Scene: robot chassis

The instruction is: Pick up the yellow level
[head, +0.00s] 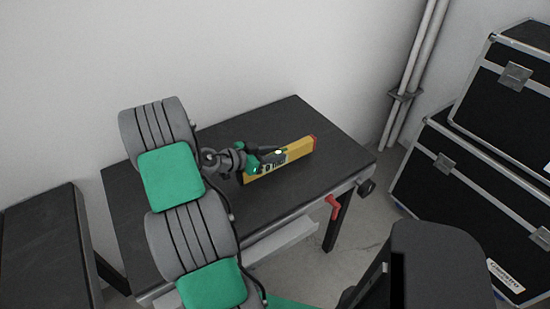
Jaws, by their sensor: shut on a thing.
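The yellow level (299,149) is a long yellow bar with a red end cap at its right end. It is over the dark table top (285,205), near the middle, running from lower left to upper right. I cannot tell whether it touches the table or is slightly raised. My gripper (268,160) is shut on the level near its middle-left part. My arm comes in from the lower left and hides some of the table. The fingertips are small and partly hidden in this view.
Black flight cases (460,180) are stacked at the right. A red handle (333,207) sits at the table's front edge. Another dark surface (45,250) is at the lower left. Pipes (412,75) run up the white wall. The table's right side is clear.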

